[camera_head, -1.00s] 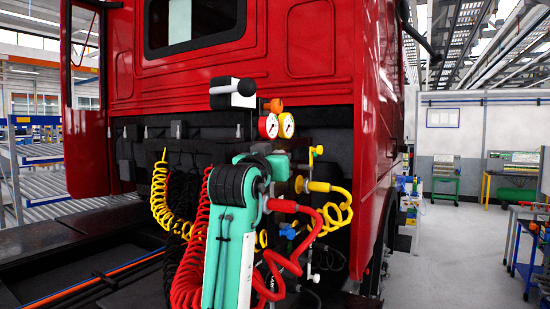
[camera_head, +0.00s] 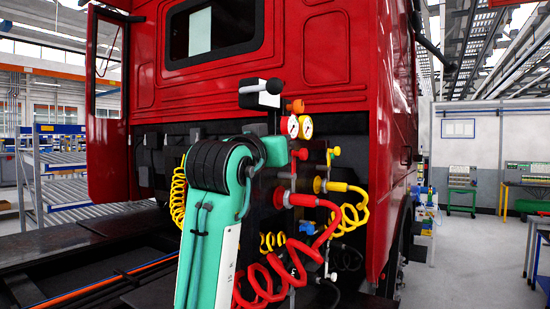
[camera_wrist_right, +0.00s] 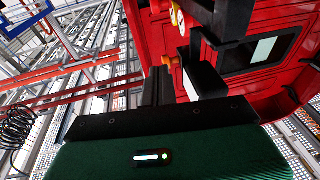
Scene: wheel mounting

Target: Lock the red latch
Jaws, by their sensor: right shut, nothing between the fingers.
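The red hose coupling (camera_head: 300,200) is plugged into the dark panel behind the cab, with a coiled red hose on it. A small red knob (camera_head: 302,154) sits above it. I cannot tell which of these red parts is the latch. My teal right arm crosses the middle of the head view and hides part of the panel. Its gripper is hard to make out there. In the right wrist view my right gripper (camera_wrist_right: 157,78) is shut and empty, close to a white and black block (camera_wrist_right: 189,80). My left gripper is not in view.
Two round gauges (camera_head: 299,126) sit above the red knob. A yellow coupling (camera_head: 335,187) is right of the red one. Coiled hoses hang in front of the panel. The red cab (camera_head: 335,50) stands behind. Open floor (camera_head: 460,260) lies at right.

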